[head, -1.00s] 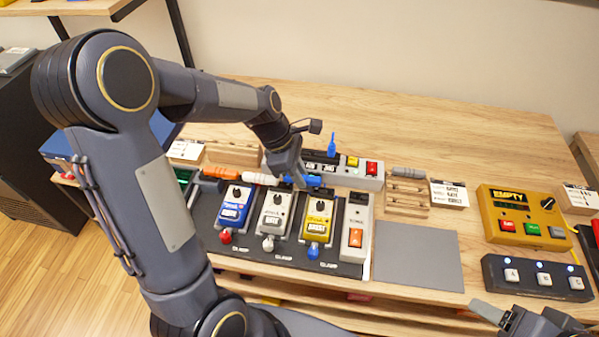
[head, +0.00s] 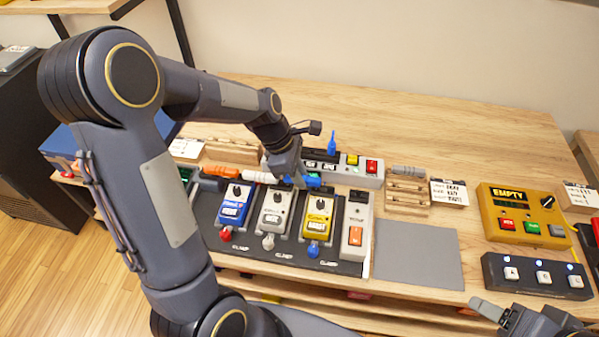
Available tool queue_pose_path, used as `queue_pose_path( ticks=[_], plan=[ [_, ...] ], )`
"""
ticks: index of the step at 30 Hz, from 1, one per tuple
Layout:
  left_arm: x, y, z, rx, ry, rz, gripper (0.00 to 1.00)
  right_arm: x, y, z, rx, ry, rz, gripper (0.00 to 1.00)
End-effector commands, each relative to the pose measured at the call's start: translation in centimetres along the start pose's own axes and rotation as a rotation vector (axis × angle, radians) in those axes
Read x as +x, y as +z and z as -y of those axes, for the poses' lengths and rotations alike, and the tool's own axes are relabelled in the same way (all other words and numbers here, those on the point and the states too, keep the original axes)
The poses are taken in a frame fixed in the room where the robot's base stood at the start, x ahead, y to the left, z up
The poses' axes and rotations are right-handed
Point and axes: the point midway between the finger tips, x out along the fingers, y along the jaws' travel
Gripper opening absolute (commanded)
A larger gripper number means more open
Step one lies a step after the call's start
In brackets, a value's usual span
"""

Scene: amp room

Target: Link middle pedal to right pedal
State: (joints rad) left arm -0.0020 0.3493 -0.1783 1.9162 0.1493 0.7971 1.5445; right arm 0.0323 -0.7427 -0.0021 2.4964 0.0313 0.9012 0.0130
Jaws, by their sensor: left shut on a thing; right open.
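The blue pedal (head: 234,206), the grey-white middle pedal (head: 271,211) and the yellow right pedal (head: 317,217) stand side by side on a dark board (head: 290,256). My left gripper (head: 299,181) is behind the gap between the middle and right pedals, shut on a small blue link piece (head: 314,181). The fingers hide part of this piece. I cannot tell whether it touches the pedals' sockets. My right gripper (head: 489,309) is open and empty at the lower right, by the table's front edge.
A white link piece (head: 258,177) and an orange one (head: 221,171) lie behind the pedals, left of my gripper. A white unit with an orange switch (head: 355,236) stands right of the yellow pedal. A power strip (head: 345,174) is behind. The grey mat (head: 418,256) is clear.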

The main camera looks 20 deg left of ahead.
Motion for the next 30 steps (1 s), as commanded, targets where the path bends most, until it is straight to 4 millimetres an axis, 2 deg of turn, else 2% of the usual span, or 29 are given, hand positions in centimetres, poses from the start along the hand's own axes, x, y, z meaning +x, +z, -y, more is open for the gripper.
queue_pose_path(
  ticks=[30],
  plan=[
    [0.92,-0.37,0.01,0.0,0.0,0.0,0.0,0.15,0.08,-0.07,0.0,0.0,0.0,0.61]
  ],
)
